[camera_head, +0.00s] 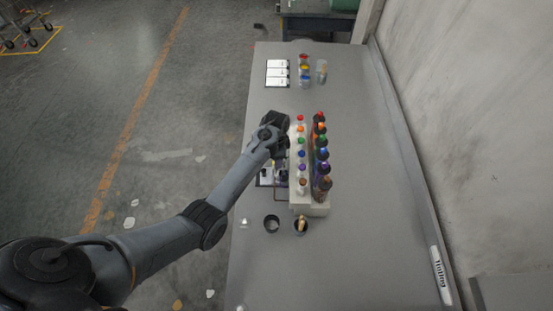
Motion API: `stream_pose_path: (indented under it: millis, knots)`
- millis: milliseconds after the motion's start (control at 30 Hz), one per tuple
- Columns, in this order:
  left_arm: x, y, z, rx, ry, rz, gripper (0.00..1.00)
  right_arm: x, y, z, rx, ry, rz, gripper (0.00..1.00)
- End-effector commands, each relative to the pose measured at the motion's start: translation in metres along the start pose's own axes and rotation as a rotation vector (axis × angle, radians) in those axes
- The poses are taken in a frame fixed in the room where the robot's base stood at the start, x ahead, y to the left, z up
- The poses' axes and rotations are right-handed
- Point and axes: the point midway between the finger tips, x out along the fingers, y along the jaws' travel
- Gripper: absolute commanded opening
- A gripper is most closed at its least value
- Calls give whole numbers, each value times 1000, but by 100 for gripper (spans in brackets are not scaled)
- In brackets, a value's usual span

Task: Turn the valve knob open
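A pale stand (311,209) on the grey table carries a column of small coloured knobs or caps, among them a red one (299,117), a green one (300,142) and a purple one (301,167). Which of them is the valve knob I cannot tell. My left gripper (281,121) is at the left side of the stand, near its far end, close to the upper knobs. Its fingers are dark and seen from above, so their opening and any contact are hidden. My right gripper is not in view.
Dark bottles with coloured tops (322,168) stand along the stand's right side. Two small cups, one empty (272,224) and one holding something tan (300,226), are in front. White cards (277,73) and small colour jars (304,70) are at the back. The table's right side is clear.

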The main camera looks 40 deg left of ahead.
Motion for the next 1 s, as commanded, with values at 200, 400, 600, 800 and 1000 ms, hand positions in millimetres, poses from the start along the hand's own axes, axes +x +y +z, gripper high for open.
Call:
stream_pose_path:
  millis: [200,400,600,800,1000]
  knots:
    - [17,0,0,-1,1,0,57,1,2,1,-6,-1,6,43]
    - [21,0,0,-1,0,0,57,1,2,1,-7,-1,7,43]
    - [20,0,0,-1,0,0,50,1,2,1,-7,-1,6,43]
    - [20,0,0,-1,0,0,20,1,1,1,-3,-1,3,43]
    - [20,0,0,-1,0,0,1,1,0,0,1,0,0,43]
